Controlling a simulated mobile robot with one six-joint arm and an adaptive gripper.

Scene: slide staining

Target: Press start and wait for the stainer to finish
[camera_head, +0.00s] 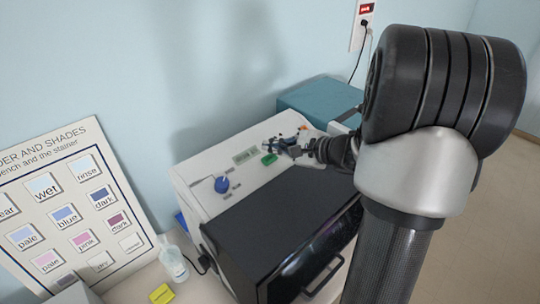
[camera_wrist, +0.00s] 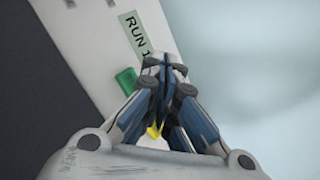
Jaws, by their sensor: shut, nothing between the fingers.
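The stainer (camera_head: 262,222) is a white machine with a dark lid and front. Its sloped white panel carries a blue knob (camera_head: 222,184), a small display (camera_head: 246,156) and a green start button (camera_head: 269,159). My gripper (camera_head: 284,146) is shut and empty, over the panel beside the green button. I cannot tell whether it touches the panel.
A shade chart (camera_head: 70,205) leans on the wall at left. A clear bottle (camera_head: 173,260) and a yellow note (camera_head: 161,294) are left of the stainer. A teal box (camera_head: 318,98) stands behind it. A red-marked wall switch (camera_head: 365,9) hangs above.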

